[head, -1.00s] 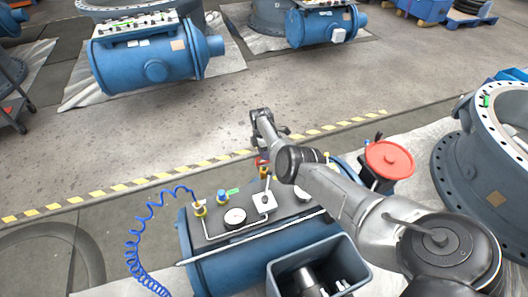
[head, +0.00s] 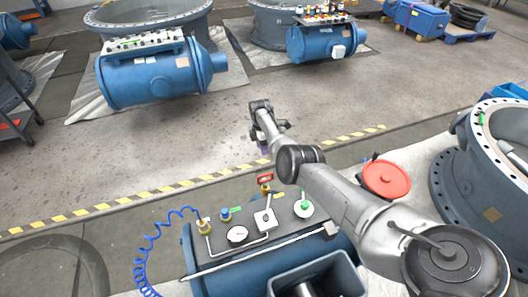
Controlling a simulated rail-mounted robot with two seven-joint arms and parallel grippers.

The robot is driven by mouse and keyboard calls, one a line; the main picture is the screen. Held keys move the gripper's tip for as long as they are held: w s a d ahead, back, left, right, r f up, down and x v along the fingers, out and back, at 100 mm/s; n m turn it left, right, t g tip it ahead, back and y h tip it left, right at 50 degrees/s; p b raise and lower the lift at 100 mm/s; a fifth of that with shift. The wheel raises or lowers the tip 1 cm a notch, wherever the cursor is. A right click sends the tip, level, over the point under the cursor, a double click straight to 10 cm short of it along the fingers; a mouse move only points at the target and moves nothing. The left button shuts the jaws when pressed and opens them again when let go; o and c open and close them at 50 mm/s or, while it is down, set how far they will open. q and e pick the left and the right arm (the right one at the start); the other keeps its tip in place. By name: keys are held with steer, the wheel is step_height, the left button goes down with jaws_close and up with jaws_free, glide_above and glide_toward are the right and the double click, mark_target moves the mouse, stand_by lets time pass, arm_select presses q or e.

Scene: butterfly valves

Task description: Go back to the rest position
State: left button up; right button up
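My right arm reaches in from the lower right of the head view. Its gripper (head: 262,118) is at the far end of the arm, raised beyond the panel of the near blue actuator. The gripper is small and dark, and I cannot tell how far its fingers are apart. My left gripper is not in view. The near blue actuator (head: 262,270) carries a grey panel with a white lever block (head: 265,219), a round gauge (head: 237,235), a red-handled yellow fitting (head: 265,183) and a green-topped white dial (head: 303,207).
A coiled blue hose (head: 146,246) hangs at the panel's left. A grey bin (head: 330,268) stands at the front. A red round lid (head: 386,179) and a large flanged valve body (head: 497,175) are at the right.

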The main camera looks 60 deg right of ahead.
steer(key=shift+w+r, duration=0.1)
steer(key=shift+r, duration=0.4)
stand_by(0.4)
